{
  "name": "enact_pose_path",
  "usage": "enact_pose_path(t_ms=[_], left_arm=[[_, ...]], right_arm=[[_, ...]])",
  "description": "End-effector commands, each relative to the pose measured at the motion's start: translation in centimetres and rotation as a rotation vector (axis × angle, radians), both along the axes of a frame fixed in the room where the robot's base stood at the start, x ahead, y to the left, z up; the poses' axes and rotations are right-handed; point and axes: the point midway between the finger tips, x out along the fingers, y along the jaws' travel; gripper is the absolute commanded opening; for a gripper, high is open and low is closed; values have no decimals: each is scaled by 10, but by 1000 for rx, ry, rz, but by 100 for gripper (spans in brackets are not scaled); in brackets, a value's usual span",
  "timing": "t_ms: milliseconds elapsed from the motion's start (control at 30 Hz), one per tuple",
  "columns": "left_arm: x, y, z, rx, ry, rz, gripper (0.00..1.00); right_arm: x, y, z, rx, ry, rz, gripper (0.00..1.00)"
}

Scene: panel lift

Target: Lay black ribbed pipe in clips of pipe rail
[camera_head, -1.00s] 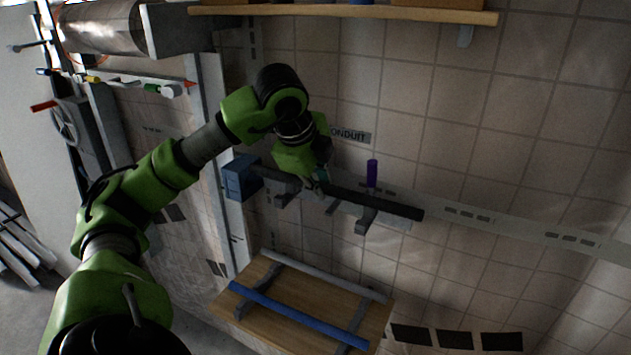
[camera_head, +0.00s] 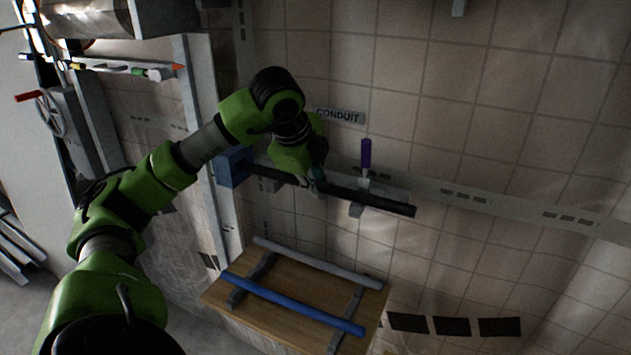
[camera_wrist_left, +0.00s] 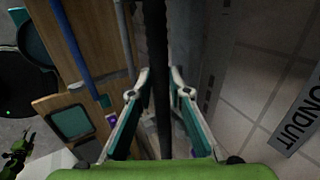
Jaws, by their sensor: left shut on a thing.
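The black ribbed pipe (camera_head: 376,201) runs slanting across the front of the wall-mounted pipe rail (camera_head: 398,191). My left gripper (camera_head: 317,182) is shut on the pipe near its middle. In the left wrist view the pipe (camera_wrist_left: 157,50) passes between the two fingers (camera_wrist_left: 160,88). One grey clip (camera_head: 356,210) shows under the pipe towards its right end; the other clips are mostly hidden by the gripper and pipe. I cannot tell whether the pipe sits in the clips or is just in front of them. My right gripper is not in view.
A blue box (camera_head: 234,167) is at the pipe's left end. A purple upright piece (camera_head: 366,153) stands just behind the pipe. Below, a wooden board (camera_head: 282,318) carries a blue pipe (camera_head: 293,304) and a grey pipe (camera_head: 318,263). A CONDUIT sign (camera_head: 340,116) is above.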

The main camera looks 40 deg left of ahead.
Motion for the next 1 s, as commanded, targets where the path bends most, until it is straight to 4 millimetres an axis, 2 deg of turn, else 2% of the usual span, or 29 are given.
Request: enact_pose_path(t_ms=[200, 233, 300, 733, 867, 1000], left_arm=[[0, 0, 0, 0, 0, 0, 0], [0, 0, 0, 0, 0, 0, 20], [0, 0, 0, 0, 0, 0, 37], [-2, -1, 5, -1, -1, 0, 37], [-10, -4, 22, 1, -5, -1, 37], [-25, -9, 51, 0, -7, -2, 37]], right_arm=[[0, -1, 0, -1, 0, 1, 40], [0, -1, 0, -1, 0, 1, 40], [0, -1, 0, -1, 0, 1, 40], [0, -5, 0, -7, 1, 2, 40], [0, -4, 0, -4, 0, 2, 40], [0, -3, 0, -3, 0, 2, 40]])
